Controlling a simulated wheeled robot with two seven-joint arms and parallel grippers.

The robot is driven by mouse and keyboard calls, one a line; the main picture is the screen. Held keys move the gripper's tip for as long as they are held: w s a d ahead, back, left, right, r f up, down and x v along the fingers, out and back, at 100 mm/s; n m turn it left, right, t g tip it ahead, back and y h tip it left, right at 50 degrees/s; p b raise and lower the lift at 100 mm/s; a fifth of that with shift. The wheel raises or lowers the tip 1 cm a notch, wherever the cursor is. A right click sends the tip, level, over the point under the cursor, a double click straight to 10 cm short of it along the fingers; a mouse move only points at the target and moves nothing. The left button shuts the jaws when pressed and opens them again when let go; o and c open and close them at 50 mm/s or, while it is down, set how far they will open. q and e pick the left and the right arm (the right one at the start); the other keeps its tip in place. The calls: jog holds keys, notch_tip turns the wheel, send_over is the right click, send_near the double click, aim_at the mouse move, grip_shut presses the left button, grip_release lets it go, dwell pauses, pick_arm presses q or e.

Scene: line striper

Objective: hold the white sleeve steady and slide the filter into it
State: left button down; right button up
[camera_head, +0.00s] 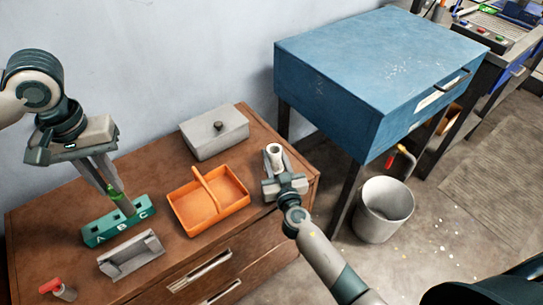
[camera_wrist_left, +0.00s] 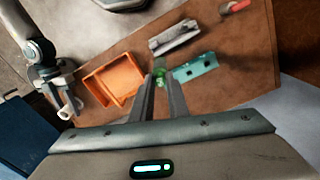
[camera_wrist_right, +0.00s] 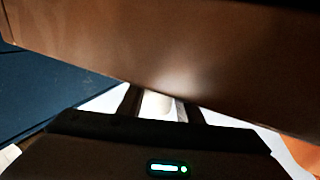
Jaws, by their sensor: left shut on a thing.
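The white sleeve (camera_head: 273,153) is a pale tube with an open end at the right end of the brown cabinet. My right gripper (camera_head: 279,166) is at it. In the right wrist view the sleeve (camera_wrist_right: 157,103) shows between the fingers, but whether they press on it is unclear. My left gripper (camera_head: 114,186) is shut on the filter (camera_head: 113,192), which has a green part and points down at the green block marked A B C (camera_head: 117,221). The filter's green part also shows at the fingertips in the left wrist view (camera_wrist_left: 160,77). Whether its lower end touches the block is unclear.
An orange divided tray (camera_head: 208,199) lies between my grippers. A red-topped item (camera_head: 57,288) is at front left. A blue cabinet (camera_head: 370,70) and a bin (camera_head: 383,211) stand right.

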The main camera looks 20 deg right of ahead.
pick_arm(q)
jog(key=shift+w+d, duration=0.1)
dwell(0.3)
jog(key=w+d+n, duration=0.1)
jog(key=w+d, duration=0.4)
jog(key=d, duration=0.4)
jog(key=w+d+n, duration=0.1)
jog(key=w+d, duration=0.4)
jog(key=d, duration=0.4)
jog(key=w+d+n, duration=0.1)
jog(key=w+d, duration=0.5)
jog(key=d, duration=0.4)
jog(key=d+n, duration=0.1)
jog(key=d, duration=1)
jog(key=shift+s, duration=0.2)
jog(key=shift+f, duration=0.15)
jog(key=shift+f, duration=2.7)
jog(key=shift+d+f, duration=0.1)
jog(key=shift+f, duration=1.7)
